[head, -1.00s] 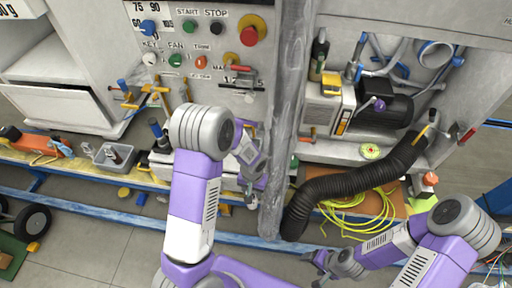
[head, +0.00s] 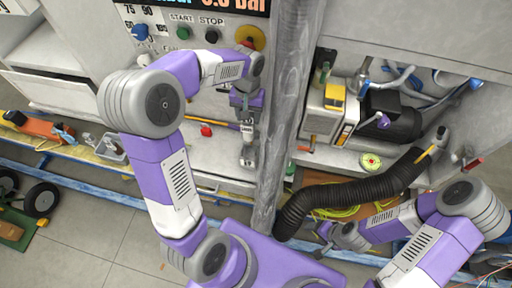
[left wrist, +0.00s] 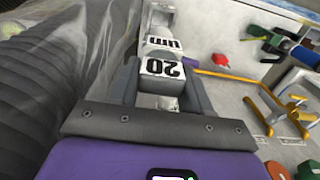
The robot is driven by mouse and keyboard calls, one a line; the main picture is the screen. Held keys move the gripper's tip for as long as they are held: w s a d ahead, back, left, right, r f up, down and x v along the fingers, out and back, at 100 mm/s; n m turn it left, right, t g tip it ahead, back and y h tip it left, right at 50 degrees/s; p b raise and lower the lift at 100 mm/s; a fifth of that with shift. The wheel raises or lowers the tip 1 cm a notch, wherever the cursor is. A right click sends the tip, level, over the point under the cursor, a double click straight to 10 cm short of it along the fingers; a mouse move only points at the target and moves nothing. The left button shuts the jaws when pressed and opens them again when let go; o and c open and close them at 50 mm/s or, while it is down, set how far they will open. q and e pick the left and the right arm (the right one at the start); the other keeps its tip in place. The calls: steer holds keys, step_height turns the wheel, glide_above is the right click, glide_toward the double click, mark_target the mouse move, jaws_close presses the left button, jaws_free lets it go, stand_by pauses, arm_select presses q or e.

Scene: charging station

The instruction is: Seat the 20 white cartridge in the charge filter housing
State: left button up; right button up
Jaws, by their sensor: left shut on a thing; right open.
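My left gripper (head: 246,118) points down in front of the grey station panel and is shut on the white 20 cartridge (head: 247,129). In the left wrist view the cartridge (left wrist: 162,67) sits between the two grey fingers of my left gripper (left wrist: 164,82), its black "20" label upside down. A second label ending in "um" shows beyond it. I cannot make out the charge filter housing for certain. My right gripper (head: 325,240) is small in the head view, low and right of the grey post, open and apart from the cartridge.
A grey vertical post (head: 285,120) stands just right of my left gripper. A black corrugated hose (head: 350,187) curves right of it. A red knob (head: 206,131) and a yellow bar (left wrist: 235,76) are near the cartridge. A grey tray (head: 110,148) lies at the left.

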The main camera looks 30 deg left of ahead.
mark_target(248, 126)
arm_select(q)
step_height(248, 126, down, 18)
steer(key=b, duration=0.3)
steer(key=shift+s, duration=0.15)
steer(key=shift+r, duration=0.1)
steer(key=shift+b, duration=0.3)
steer(key=o, duration=1.4)
step_height(248, 126, up, 12)
steer(key=p, duration=0.2)
steer(key=shift+p, duration=0.3)
